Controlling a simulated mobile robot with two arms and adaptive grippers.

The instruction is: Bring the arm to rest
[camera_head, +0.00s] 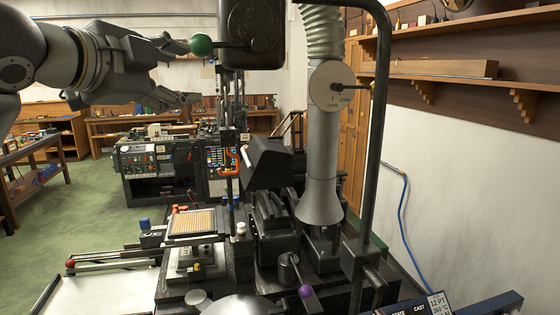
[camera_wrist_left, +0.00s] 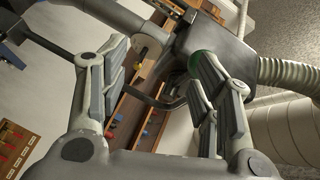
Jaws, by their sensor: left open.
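My left gripper (camera_head: 192,72) comes in from the upper left and is open, with its two fingers spread apart. Its upper finger is right beside a green ball knob (camera_head: 201,44) on a black lever of the type caster (camera_head: 252,32). I cannot tell if they touch. In the left wrist view the open fingers (camera_wrist_left: 160,58) have nothing between them close up, and the green knob (camera_wrist_left: 194,60) shows partly hidden behind the right finger. My right gripper is not in view.
A thick duct with a flared hood (camera_head: 322,195) and a dark bent pipe (camera_head: 380,130) stand right of the lever. Below are a matrix case (camera_head: 192,223), a purple knob (camera_head: 305,291) and a red knob (camera_head: 70,263). Green floor (camera_head: 75,215) at left is open.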

